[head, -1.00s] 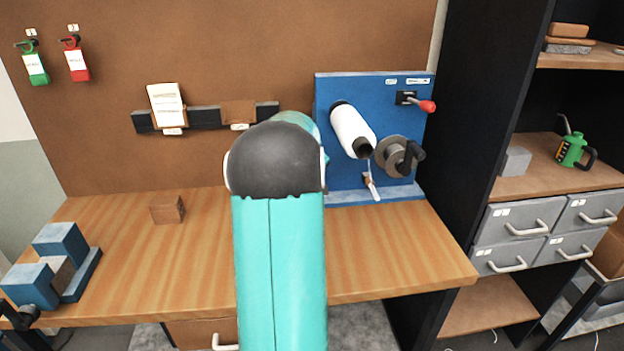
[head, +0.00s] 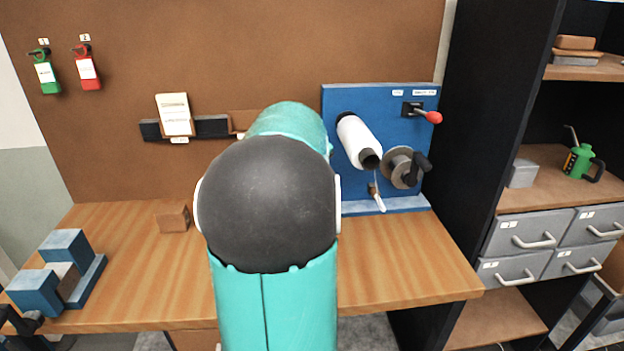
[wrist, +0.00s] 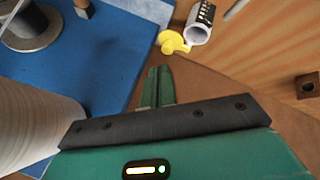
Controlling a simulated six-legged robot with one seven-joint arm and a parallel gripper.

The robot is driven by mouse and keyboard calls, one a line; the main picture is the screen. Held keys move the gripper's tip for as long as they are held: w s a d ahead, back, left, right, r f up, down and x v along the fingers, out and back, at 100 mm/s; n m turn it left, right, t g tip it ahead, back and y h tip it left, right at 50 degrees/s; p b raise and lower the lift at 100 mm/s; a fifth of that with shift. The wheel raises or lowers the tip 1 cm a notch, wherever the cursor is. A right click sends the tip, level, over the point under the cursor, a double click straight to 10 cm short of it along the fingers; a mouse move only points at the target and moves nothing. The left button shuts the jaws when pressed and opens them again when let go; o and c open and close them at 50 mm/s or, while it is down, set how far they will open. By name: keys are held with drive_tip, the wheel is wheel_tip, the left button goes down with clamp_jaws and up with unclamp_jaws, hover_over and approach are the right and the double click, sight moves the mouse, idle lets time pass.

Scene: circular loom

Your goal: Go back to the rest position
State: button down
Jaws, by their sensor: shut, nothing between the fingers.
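In the wrist view the two green fingers of my gripper (wrist: 157,88) are together, with nothing held between them. In the head view my arm's teal and dark grey links fill the middle and hide the gripper. The blue panel (head: 392,125) stands at the back right of the bench, with a white roll (head: 355,140), a grey disc with a black handle (head: 402,168) and a red-knobbed lever (head: 433,117). In the wrist view the white roll (wrist: 38,125) is at lower left, apart from the fingers.
The wooden bench (head: 400,260) has free room at front right. A brown block (head: 173,218) and a blue fixture (head: 62,270) are at left. A dark shelf unit (head: 470,130) stands at right. A white and yellow item (wrist: 175,42) lies beyond the fingers in the wrist view.

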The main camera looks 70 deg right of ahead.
drive_tip(key=shift+s+a+r, duration=0.25)
drive_tip(key=shift+a+r, duration=0.15)
drive_tip(key=shift+r, duration=0.1)
drive_tip(key=w+a+r+n+t+y, duration=0.1)
drive_tip(key=w+a, duration=0.4)
drive_tip(key=a, duration=0.5)
drive_tip(key=w+a+r+n+t+y, duration=0.1)
drive_tip(key=w+a, duration=0.5)
drive_tip(key=a, duration=0.5)
drive_tip(key=w+a+r+n+t+y, duration=0.15)
drive_tip(key=w+a, duration=0.35)
drive_tip(key=a, duration=0.5)
drive_tip(key=s+a+f+n+y, duration=0.1)
drive_tip(key=s+a, duration=0.3)
drive_tip(key=a, duration=0.9)
drive_tip(key=s+a+f+n+y, duration=0.2)
drive_tip(key=s+a+f, duration=0.2)
drive_tip(key=a, duration=0.8)
drive_tip(key=shift+a+y, duration=0.35)
drive_tip(key=shift+a, duration=0.05)
